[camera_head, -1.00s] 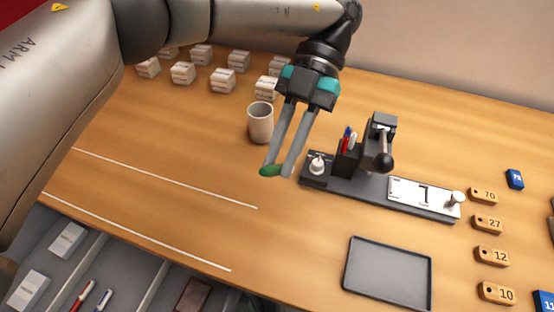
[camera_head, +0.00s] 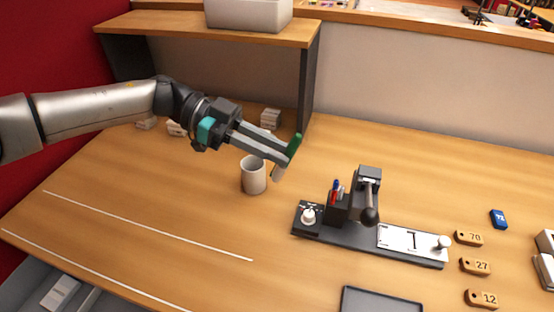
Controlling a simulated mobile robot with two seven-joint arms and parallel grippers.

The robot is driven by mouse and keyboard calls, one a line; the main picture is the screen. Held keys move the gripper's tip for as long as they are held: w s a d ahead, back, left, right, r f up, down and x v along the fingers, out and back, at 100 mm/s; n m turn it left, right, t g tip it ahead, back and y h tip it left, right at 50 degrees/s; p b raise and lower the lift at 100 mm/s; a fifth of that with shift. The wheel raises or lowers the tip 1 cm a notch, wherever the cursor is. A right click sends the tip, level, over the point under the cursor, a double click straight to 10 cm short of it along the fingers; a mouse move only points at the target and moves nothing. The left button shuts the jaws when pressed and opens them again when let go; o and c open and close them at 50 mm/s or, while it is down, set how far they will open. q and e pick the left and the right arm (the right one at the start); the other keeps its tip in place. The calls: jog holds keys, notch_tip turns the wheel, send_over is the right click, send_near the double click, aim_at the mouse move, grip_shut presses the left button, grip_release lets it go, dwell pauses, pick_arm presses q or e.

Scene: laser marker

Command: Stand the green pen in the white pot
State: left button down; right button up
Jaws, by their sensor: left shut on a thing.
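My left gripper (camera_head: 284,157) is shut on the green pen (camera_head: 296,142). The pen is tilted, its green end up to the right and a pale end pointing down to the left. The white pot (camera_head: 254,177) stands upright on the table just below the gripper's fingers. In the picture the pen's lower end is right of the pot's rim, outside it. The fingers cover the pen's middle and pass over the back of the rim. My right gripper is not in view.
A dark marking device (camera_head: 367,195) with a pen holder and white plate stands to the right. A grey tray (camera_head: 380,300) lies in front. Wooden number tags (camera_head: 476,266) are at the right. A shelf (camera_head: 215,27) stands behind, with small white boxes (camera_head: 271,118) below.

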pick_arm(q)
jog(key=w+a+n+t+h+p, duration=0.2)
jog(key=w+a+n+t, duration=0.1)
jog(key=w+n+t, duration=0.3)
jog(key=n+t+y+p, duration=0.1)
jog(key=n+t+p, duration=0.15)
jog(key=t, duration=0.45)
send_over(243, 160)
jog(key=s, duration=0.2)
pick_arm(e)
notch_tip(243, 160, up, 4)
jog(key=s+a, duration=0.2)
pick_arm(q)
notch_tip(243, 160, down, 13)
jog(key=b, duration=1.1)
jog(key=shift+d+f+n, duration=0.15)
jog(key=shift+d+n, duration=0.2)
jog(key=shift+n, duration=0.1)
jog(key=c, duration=1.2)
grip_release()
jog(key=shift+c, duration=0.2)
jog(key=o, duration=0.4)
jog(key=shift+o, duration=0.6)
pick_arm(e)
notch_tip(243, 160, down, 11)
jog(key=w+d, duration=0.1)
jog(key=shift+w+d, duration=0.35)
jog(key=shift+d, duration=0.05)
